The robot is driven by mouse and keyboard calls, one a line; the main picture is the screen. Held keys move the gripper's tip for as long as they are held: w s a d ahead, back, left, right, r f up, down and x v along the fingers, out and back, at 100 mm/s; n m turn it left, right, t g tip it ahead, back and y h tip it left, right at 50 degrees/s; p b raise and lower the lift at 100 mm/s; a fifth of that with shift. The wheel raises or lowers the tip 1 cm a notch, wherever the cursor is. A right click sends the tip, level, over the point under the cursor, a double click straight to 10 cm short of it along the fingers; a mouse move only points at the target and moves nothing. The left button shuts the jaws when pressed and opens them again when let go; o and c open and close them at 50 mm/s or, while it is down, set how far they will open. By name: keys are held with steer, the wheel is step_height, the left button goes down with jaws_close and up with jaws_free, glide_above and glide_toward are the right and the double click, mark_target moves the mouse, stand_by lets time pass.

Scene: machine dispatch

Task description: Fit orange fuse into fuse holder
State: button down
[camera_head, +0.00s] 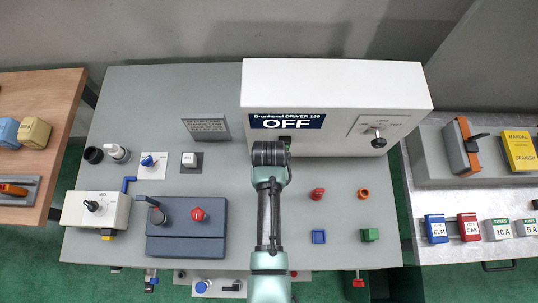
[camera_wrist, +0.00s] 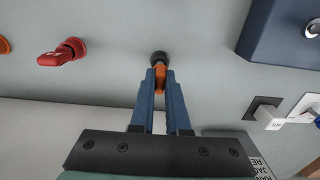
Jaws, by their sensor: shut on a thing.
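In the wrist view my gripper (camera_wrist: 160,73) has its two blue fingers shut on the orange fuse (camera_wrist: 160,83), of which a short stretch shows between the fingertips. A dark round piece (camera_wrist: 158,57) sits right at the fuse's far end, over the grey panel. It may be the fuse holder; I cannot tell whether the fuse is inside it or only in line with it. In the head view my arm hides the fingers, the fuse and the spot beneath them, in front of the white driver box.
The white driver box (camera_head: 335,78) reading OFF stands behind my arm. A red knob (camera_head: 318,193) and an orange round part (camera_head: 363,194) are to the right. A dark blue box (camera_head: 185,238) with a red button is to the left. A white switch (camera_head: 190,160) stands behind it.

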steer(key=shift+f+b, duration=0.55)
steer(key=shift+f, duration=0.3)
steer(key=shift+c, duration=2.2)
jaws_free()
steer(key=shift+r+p, duration=3.05)
steer(key=shift+f, duration=0.1)
